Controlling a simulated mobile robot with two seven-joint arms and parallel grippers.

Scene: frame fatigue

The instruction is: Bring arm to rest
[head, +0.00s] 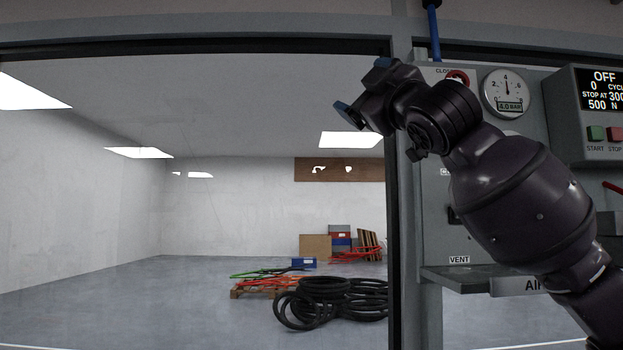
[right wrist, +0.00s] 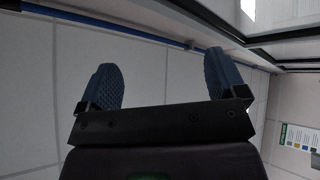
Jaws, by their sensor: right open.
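My right arm comes in from the lower right of the head view, raised in front of the grey control panel (head: 432,225). Its gripper (head: 362,85) is up near the frame post at the panel's left edge, with blue fingertips pointing up and left. In the right wrist view the two blue ridged fingers (right wrist: 164,84) stand wide apart with nothing between them. Ceiling tiles and a blue pipe (right wrist: 150,34) show beyond them. My left gripper is not in view.
A pressure gauge (head: 506,93) and a red knob (head: 458,78) sit on the panel beside the arm. A control box (head: 598,100) reading OFF is at the right. Behind the frame, black hoses (head: 330,302) lie on the floor. The left floor is clear.

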